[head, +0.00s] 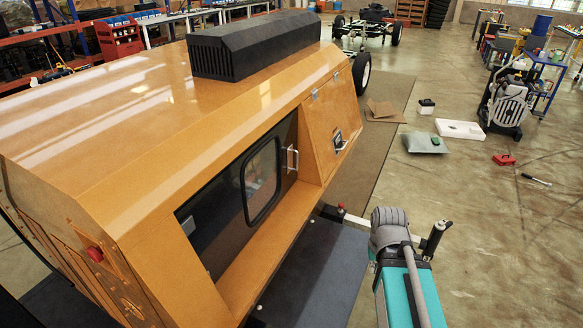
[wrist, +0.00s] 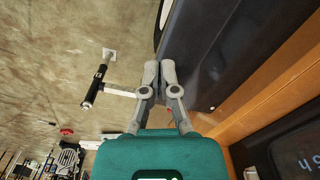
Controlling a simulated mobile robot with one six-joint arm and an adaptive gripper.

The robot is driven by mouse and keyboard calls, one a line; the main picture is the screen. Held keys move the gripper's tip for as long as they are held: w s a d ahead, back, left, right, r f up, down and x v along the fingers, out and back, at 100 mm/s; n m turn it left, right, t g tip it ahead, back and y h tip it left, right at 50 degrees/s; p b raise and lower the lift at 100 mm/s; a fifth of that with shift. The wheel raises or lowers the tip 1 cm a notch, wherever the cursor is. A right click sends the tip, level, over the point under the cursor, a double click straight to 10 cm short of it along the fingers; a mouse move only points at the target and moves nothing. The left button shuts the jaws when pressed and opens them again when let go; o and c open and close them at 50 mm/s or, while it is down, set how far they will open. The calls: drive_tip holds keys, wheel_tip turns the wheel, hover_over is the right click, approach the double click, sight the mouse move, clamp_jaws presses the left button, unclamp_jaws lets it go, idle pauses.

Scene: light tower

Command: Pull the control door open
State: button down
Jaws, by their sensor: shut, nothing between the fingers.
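The control door appears to be the dark door (head: 237,186) with a rounded window, set in the side of the orange housing. It looks shut. A silver upright handle (head: 291,160) is on its right edge. My gripper (wrist: 160,66) shows in the wrist view with its two grey fingers together and nothing held. It points along the dark deck beside the housing, apart from the handle. In the head view my teal and grey arm is at the lower right; the fingers cannot be made out there. The handle is not seen in the wrist view.
An orange hatch (head: 329,134) with a latch is right of the door. A jack post (head: 434,240) on a white bar stands beside my arm and also shows in the wrist view (wrist: 97,82). The dark deck (head: 318,268) juts out below the door. The floor at right is mostly open.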

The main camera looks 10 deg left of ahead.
drive_tip(key=w+d+f+n+t+h+b, duration=0.15)
drive_tip(key=w+t+h+b, duration=0.3)
drive_tip(key=w, duration=0.85)
drive_tip(key=n+t+y+b, duration=0.8)
drive_tip(key=n+t+b, duration=0.4)
drive_tip(key=n, duration=0.7)
approach(292, 160)
drive_tip(key=s+t+p, duration=0.1)
drive_tip(key=s, duration=0.4)
drive_tip(key=shift+w+d+f, duration=0.1)
drive_tip(key=shift+f, duration=0.2)
drive_tip(key=shift+w+a, duration=0.3)
drive_tip(key=shift+w, duration=1.35)
drive_tip(key=shift+w+a, duration=0.25)
drive_tip(key=shift+w, duration=1.4)
drive_tip(key=shift+w+a, duration=0.3)
drive_tip(key=shift+w, duration=1.3)
